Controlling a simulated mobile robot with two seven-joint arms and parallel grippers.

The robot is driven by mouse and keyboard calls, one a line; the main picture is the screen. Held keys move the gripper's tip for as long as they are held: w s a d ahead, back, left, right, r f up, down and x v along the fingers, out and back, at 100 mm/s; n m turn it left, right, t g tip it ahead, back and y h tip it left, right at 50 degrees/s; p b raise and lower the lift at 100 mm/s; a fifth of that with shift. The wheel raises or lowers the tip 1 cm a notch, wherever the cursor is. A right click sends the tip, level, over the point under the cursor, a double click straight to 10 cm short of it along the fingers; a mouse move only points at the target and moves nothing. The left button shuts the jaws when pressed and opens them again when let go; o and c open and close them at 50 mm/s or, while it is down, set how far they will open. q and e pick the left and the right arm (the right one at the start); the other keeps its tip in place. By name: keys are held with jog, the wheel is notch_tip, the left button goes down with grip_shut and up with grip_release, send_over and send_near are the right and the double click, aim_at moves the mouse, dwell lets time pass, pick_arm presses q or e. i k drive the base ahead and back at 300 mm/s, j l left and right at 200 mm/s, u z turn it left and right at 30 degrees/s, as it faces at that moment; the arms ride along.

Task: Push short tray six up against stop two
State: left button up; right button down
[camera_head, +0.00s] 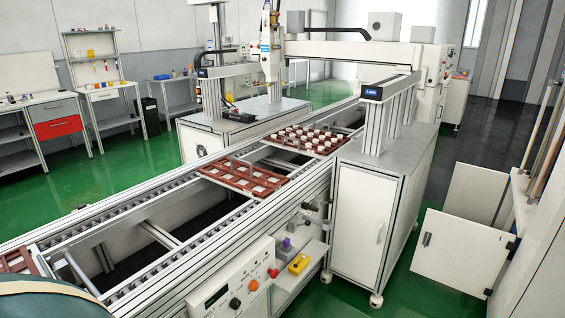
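Three red-brown trays sit on the conveyor (152,272). One tray (231,184) with pale square pieces lies mid-line. Another tray (343,136), filled with several white-topped round parts, lies further back. A third tray (46,268) is at the near left, partly cut off by the picture edge and a dark rounded shape. I cannot read any number on the trays, so I cannot tell which is tray six. I cannot make out which conveyor part is stop two. Neither of my grippers shows.
A control panel (223,296) with knobs and a red button fronts the conveyor. A white cabinet (364,216) carrying a metal frame stands at its right side. A gantry (350,52) spans the far end. Open conveyor gaps lie between the near and middle trays.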

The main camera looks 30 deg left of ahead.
aim_at(239, 175)
jog(key=i+l+u, duration=0.1)
jog(key=i+u, duration=0.25)
jog(key=i+l+u, duration=0.15)
jog(key=i+u, duration=0.25)
jog(key=i+l+u, duration=0.55)
jog(key=u, duration=0.2)
jog(key=i+l+u, duration=0.2)
jog(key=u, duration=0.15)
jog(key=i+l+u, duration=0.1)
jog(key=l+u, duration=0.3)
jog(key=i+l+u, duration=0.1)
jog(key=l+u, duration=0.7)
jog(key=i+l+u, duration=0.15)
jog(key=i+l, duration=0.15)
jog(key=i+l+u, duration=0.2)
jog(key=l, duration=0.25)
jog(key=i, duration=0.05)
